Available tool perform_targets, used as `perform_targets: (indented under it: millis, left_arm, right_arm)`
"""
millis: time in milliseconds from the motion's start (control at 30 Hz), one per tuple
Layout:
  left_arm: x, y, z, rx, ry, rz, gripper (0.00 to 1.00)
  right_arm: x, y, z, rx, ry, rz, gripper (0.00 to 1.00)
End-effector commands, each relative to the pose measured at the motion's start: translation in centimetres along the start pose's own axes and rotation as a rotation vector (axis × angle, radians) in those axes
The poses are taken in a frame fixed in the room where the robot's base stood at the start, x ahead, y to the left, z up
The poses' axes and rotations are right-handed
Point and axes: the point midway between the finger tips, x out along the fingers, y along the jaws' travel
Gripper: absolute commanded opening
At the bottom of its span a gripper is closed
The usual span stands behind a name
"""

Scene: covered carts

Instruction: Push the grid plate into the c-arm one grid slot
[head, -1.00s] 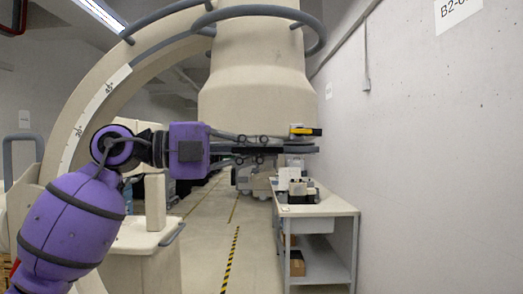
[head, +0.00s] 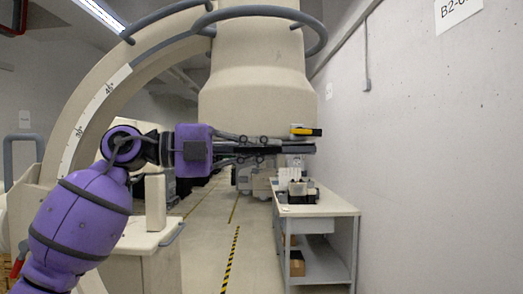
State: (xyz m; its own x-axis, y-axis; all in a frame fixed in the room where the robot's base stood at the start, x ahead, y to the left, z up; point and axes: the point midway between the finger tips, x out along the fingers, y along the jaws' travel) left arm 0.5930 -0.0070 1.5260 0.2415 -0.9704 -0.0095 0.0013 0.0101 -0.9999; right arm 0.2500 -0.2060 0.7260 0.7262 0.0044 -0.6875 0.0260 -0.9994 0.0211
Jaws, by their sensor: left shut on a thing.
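The c-arm (head: 255,85) has a large cream cylindrical housing hanging at the upper middle. My left gripper (head: 284,148) reaches in from the left just below it, with its fingers level and pointing right. It is shut on the grid plate (head: 302,149), a thin dark slab seen nearly edge-on at the housing's lower right. The fingers hide part of the plate. A yellow and black piece (head: 305,132) sits just above the plate, at the housing's bottom edge. I cannot tell how deep the plate sits in the slot. My right gripper is out of view.
A grey cart (head: 318,208) with small bottles and boxes on top stands below, at the right. A concrete wall (head: 430,130) closes the right side. A cream unit (head: 150,235) stands at the lower left. The floor between is clear.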

Motion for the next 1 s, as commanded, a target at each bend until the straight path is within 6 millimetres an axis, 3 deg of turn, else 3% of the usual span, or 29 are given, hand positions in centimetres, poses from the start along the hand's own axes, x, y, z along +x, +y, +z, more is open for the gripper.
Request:
perform_targets:
  millis: [967, 1000]
  left_arm:
    - [0.6, -0.2, 2.3, 0.004, 0.0, -0.003, 0.0]
    - [0.6, -0.2, 2.3, 0.005, 0.0, -0.003, 0.12]
  right_arm:
    - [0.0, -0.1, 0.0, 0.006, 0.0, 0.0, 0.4]
    - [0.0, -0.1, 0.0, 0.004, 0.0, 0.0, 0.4]
